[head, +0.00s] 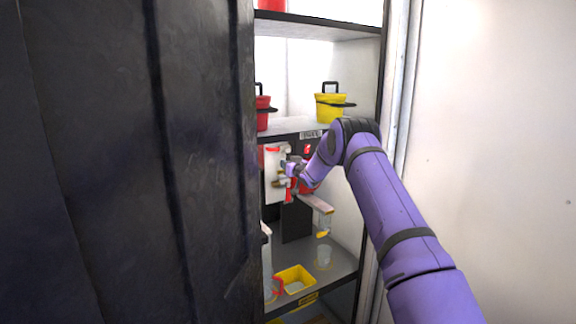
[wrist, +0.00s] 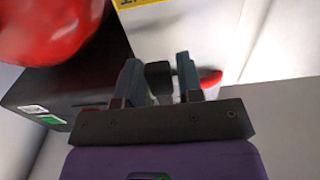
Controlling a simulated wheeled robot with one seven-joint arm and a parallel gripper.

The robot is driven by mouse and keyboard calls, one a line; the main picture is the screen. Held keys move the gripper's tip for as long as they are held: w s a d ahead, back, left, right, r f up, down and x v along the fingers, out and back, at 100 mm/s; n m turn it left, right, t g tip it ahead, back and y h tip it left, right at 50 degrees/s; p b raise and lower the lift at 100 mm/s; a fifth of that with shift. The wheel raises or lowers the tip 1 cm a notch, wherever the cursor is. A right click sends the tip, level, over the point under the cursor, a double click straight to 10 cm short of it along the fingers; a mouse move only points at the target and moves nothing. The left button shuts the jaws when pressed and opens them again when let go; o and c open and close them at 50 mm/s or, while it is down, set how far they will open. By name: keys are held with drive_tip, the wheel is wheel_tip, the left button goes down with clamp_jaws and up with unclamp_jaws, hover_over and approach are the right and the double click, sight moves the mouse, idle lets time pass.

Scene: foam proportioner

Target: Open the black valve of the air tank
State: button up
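My gripper (head: 291,170) reaches into the cabinet in the head view, in front of a white and red unit on the back panel. In the wrist view its two dark fingers (wrist: 160,78) stand apart. A small black knob (wrist: 158,70), which looks like the black valve, shows between the fingertips. The left finger is close to the knob, and a narrow gap shows at the right finger. I cannot tell whether either touches it. A rounded red body (wrist: 45,28), possibly the air tank, fills the upper left of the wrist view. In the head view my arm and gripper hide the valve.
A dark panel (head: 130,160) blocks the left of the head view. A yellow bucket (head: 331,107) and a red bucket (head: 263,112) stand on the shelf above. A yellow tray (head: 296,280) lies below. A white wall (head: 490,130) stands to the right of my arm.

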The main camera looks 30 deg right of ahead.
drive_tip(key=shift+w, duration=0.15)
clamp_jaws()
drive_tip(key=a+r+m, duration=0.5)
drive_tip(key=m, duration=1.2)
drive_tip(key=shift+a+r, duration=0.35)
drive_tip(key=shift+a, duration=0.05)
drive_tip(key=shift+m, duration=0.3)
idle(0.4)
